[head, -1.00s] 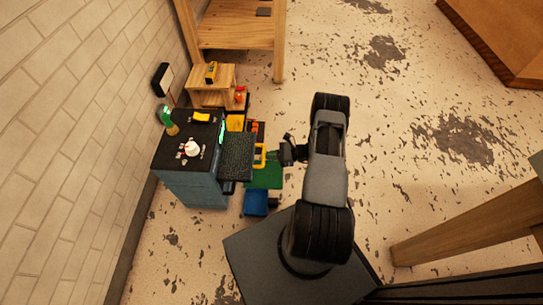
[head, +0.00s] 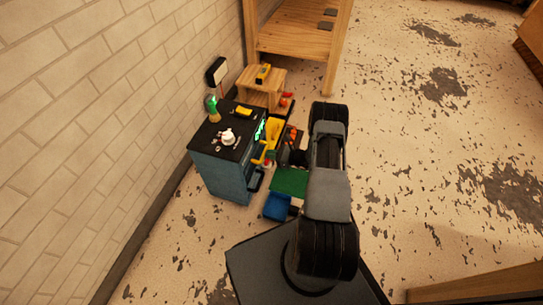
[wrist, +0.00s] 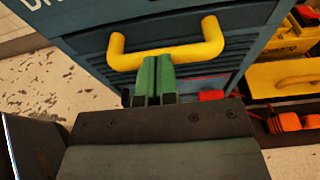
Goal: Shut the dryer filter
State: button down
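The dryer (head: 225,170) is a blue-grey cabinet with a dark top, standing by the tiled wall in the head view. The filter's yellow handle (wrist: 168,54) sticks out from the dryer front, and it also shows in the head view (head: 259,153). No dark filter panel stands out from the dryer now; whether the front is fully flush I cannot tell. My gripper (wrist: 157,62) has its green fingers together, with nothing seen between them. Their tips meet the lower edge of the handle bar, at or very close to it. In the head view my arm mostly hides the gripper.
A wooden step stand (head: 262,88) and a wooden bench (head: 300,35) stand behind the dryer. A yellow case (wrist: 285,77) and orange items lie to its right. A green mat (head: 289,181) and blue box (head: 277,206) lie in front. Open floor is to the right.

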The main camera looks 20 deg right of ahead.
jog(key=shift+w+r, duration=0.1)
jog(key=shift+w, duration=0.1)
jog(key=p+v, duration=0.2)
jog(key=v, duration=1.2)
jog(key=shift+s+p, duration=0.25)
jog(key=shift+p, duration=0.1)
jog(key=a+r+n+g+h+p, duration=0.1)
jog(key=a+r+n+g+p, duration=0.3)
jog(key=r, duration=0.7)
jog(key=a+r+n+g+p, duration=0.2)
jog(key=a+r+n+p, duration=0.25)
jog(key=r, duration=0.65)
jog(key=a+r+n+g+h+p, duration=0.1)
jog(key=a+r+n+g+p, duration=0.4)
jog(key=r, duration=0.6)
jog(key=s+a+r+n+t+h+p, duration=0.1)
jog(key=s+a+r+n+h+p, duration=0.1)
jog(key=r+p, duration=0.4)
jog(key=s+a+r+n+t+h+p, duration=0.1)
jog(key=s+r+n+h+p, duration=0.3)
jog(key=r, duration=1.2)
jog(key=s+a+r+n+t+h+p, duration=0.2)
jog(key=s+r+n+p, duration=0.5)
jog(key=r, duration=0.5)
jog(key=shift+s+a+h+p, duration=0.3)
jog(key=shift+a+h+p, duration=0.3)
jog(key=shift+a+h, duration=0.15)
